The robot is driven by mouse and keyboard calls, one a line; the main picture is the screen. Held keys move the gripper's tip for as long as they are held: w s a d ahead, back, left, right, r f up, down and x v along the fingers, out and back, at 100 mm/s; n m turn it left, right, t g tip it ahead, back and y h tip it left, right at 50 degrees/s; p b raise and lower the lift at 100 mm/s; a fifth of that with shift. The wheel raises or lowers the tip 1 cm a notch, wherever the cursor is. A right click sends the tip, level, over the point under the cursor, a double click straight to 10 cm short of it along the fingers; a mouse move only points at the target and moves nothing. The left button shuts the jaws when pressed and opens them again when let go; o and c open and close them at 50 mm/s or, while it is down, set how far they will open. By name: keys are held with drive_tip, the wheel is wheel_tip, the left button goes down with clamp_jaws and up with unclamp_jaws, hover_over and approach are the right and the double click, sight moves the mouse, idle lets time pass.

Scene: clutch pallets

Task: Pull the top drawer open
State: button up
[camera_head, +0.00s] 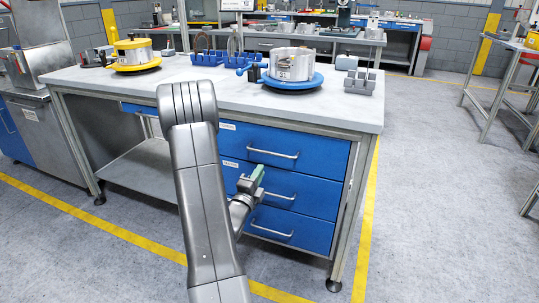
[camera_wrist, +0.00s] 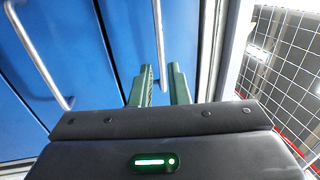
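The blue top drawer (camera_head: 315,148) is flush with the workbench front, and its silver bar handle (camera_head: 273,154) is exposed. My gripper (camera_head: 259,172) is just below the left part of that handle, in front of the drawers. In the wrist view, my gripper's green fingers (camera_wrist: 161,86) are apart with nothing clamped. A silver bar handle (camera_wrist: 159,45) lines up with the gap between the fingertips, its near end showing between them. I cannot tell whether the fingers reach around it. My arm hides the left part of the drawer fronts.
The middle drawer (camera_head: 318,194) and bottom drawer (camera_head: 312,230) below are also closed, each with a bar handle. The workbench top (camera_head: 215,92) holds a blue-based clutch part (camera_head: 291,68) and a yellow-based one (camera_head: 134,54). The floor right of the bench is clear.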

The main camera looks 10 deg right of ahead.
sight(270, 153)
drive_tip(key=x, duration=1)
drive_tip(key=shift+w+d+r, duration=0.1)
drive_tip(key=shift+w+d, duration=0.05)
drive_tip(key=shift+d, duration=0.05)
clamp_jaws()
